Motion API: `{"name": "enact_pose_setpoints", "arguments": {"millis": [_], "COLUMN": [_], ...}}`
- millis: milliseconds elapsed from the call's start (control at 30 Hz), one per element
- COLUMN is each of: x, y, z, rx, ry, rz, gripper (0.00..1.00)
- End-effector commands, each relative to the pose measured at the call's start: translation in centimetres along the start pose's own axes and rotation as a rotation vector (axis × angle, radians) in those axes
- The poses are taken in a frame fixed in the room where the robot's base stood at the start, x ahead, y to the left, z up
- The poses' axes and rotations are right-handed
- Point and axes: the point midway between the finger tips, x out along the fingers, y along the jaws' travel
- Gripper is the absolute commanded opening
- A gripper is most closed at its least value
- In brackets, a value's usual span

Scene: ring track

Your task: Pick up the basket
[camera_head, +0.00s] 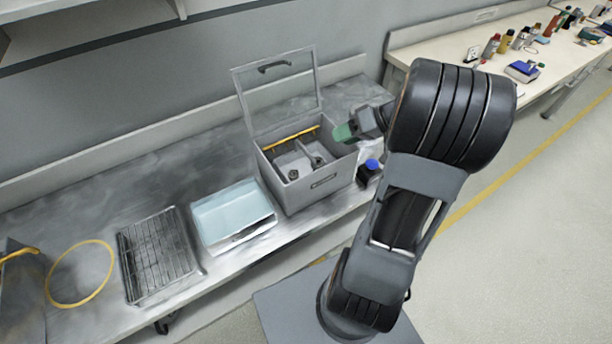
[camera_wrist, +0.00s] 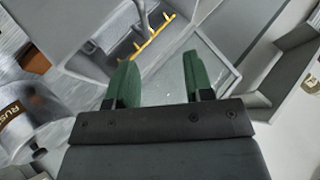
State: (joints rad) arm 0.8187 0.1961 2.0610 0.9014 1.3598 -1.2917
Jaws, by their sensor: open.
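A grey open-topped box (camera_head: 318,185) stands on the metal bench with its clear-windowed lid (camera_head: 278,88) raised. Inside it a yellow bar (camera_head: 291,139) lies along the back, and small dark parts sit on the floor; whether the bar belongs to a basket I cannot tell. A dark wire rack or basket (camera_head: 157,256) lies further left on the bench. My gripper (camera_head: 343,132) is at the box's right rear edge, above it. In the wrist view, its green fingers (camera_wrist: 158,80) are apart with nothing between them; the yellow bar (camera_wrist: 150,42) shows beyond them.
A pale blue tray (camera_head: 233,213) stands between box and rack. A yellow ring (camera_head: 80,273) lies at the left. A blue-capped bottle (camera_head: 370,170) stands right of the box. Another bench (camera_head: 450,49) with bottles is at the back right. The floor at right is clear.

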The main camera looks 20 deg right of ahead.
Motion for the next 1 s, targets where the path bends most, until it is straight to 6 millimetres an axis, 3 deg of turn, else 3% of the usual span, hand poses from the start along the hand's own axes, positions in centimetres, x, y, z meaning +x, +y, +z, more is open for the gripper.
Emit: {"name": "enact_pose_setpoints", "arguments": {"millis": [33, 200, 500, 867, 1000], "x": [0.0, 0.8, 5.7, 8.2, 10.1], "y": [1.7, 3.2, 3.0, 3.0, 2.9], "z": [0.3, 0.0, -0.6, -0.9, -1.2], "rx": [-0.004, -0.030, -0.031, -0.031, -0.031], "ry": [0.039, 0.105, 0.110, 0.111, 0.108], "rz": [-0.017, -0.045, -0.045, -0.043, -0.044], "gripper": [0.48, 0.48, 0.48, 0.48, 0.48]}}
